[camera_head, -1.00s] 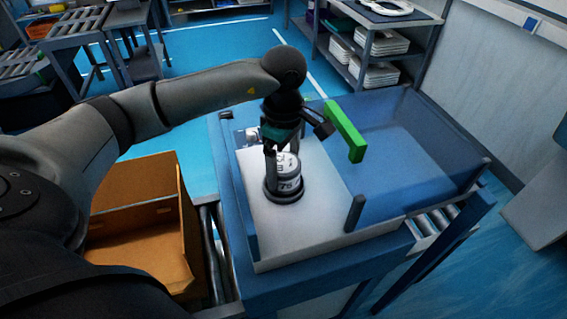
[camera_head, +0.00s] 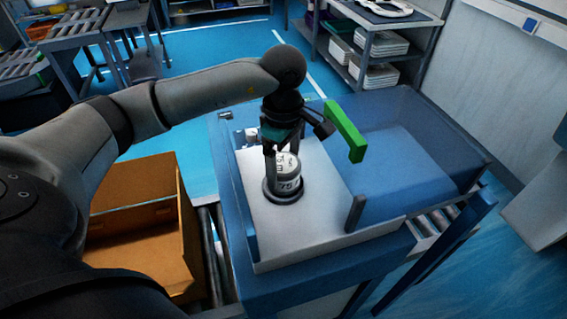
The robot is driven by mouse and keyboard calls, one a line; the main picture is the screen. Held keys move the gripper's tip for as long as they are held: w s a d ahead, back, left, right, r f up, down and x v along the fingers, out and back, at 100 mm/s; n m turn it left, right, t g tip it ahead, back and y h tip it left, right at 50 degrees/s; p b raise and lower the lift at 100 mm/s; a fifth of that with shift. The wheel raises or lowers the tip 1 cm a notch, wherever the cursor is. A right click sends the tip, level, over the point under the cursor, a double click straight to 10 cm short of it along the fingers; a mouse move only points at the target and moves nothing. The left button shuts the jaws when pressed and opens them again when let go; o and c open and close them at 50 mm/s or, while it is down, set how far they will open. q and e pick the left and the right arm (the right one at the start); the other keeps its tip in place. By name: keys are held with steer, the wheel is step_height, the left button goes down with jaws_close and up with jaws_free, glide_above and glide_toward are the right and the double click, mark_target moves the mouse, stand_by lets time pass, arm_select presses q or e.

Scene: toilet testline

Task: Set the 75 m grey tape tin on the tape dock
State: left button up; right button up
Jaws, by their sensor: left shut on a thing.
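The grey tape tin (camera_head: 289,184), with "75" and "m" printed on its pale label, stands upright in or on a dark round ring, the tape dock (camera_head: 284,197), on the white board. My left gripper (camera_head: 283,165) points down over the tin with its fingers around it, shut on it. The gripper hides part of the tin's top and left side. I cannot tell whether the tin is fully seated in the ring. My right gripper is not in view.
A green bar (camera_head: 345,132) stands up behind and right of the tin. A blue tray (camera_head: 420,165) lies to the right, with a dark post (camera_head: 355,213) at the board's edge. An orange-brown box (camera_head: 140,225) sits left of the bench. The front of the white board (camera_head: 300,235) is clear.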

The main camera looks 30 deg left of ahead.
mark_target(284, 163)
arm_select(q)
steer(key=shift+f+b, duration=0.5)
steer(key=o, duration=1.4)
steer(key=shift+r+p, duration=3.55)
steer(key=shift+r, duration=2)
steer(key=shift+f, duration=0.1)
